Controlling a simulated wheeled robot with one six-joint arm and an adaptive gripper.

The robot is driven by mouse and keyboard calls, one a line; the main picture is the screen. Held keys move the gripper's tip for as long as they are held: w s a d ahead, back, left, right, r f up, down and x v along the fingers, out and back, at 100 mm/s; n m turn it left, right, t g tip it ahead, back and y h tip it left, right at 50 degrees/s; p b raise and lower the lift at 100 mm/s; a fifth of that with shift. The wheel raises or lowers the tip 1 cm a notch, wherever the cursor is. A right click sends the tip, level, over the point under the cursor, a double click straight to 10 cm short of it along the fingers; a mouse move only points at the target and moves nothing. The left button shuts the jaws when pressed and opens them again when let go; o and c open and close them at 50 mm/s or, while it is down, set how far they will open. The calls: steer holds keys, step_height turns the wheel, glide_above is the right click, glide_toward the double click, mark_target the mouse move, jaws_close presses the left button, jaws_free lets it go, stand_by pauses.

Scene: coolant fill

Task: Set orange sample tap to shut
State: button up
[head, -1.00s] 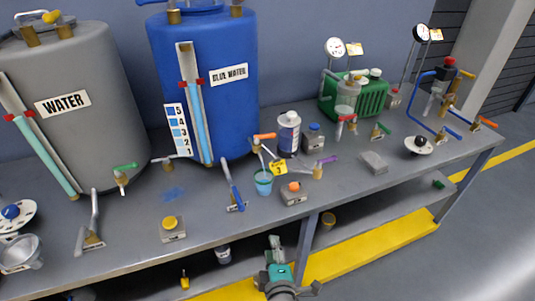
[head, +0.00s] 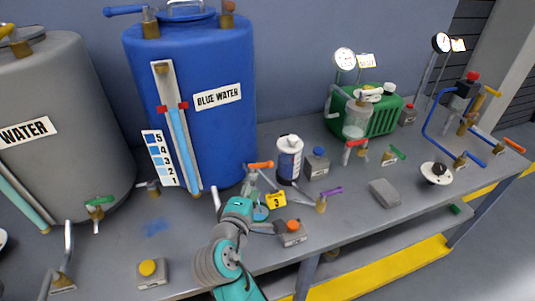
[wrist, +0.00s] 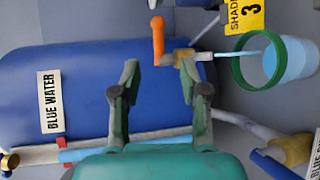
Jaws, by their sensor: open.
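The orange sample tap handle (head: 261,165) is at the lower right of the blue tank (head: 195,100). In the wrist view the handle (wrist: 157,40) stands up the picture from a brass valve body (wrist: 183,57). A thin pale-blue stream runs from the tap's spout to a cup with a green rim (wrist: 291,60); the cup also shows in the head view (head: 261,213), partly hidden by my arm. My gripper (wrist: 160,66) is open and empty, its fingertips just short of the handle's base and valve body. Contact cannot be told.
A yellow card marked 3 (head: 276,200) stands beside the cup. A white bottle (head: 289,160), an orange-knobbed block (head: 290,232) and a purple-handled valve (head: 325,198) are close on the right. A grey water tank (head: 50,130) stands left.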

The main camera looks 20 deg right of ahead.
mark_target(263, 167)
steer(key=x, duration=1.1)
steer(key=shift+d, duration=0.1)
jaws_close()
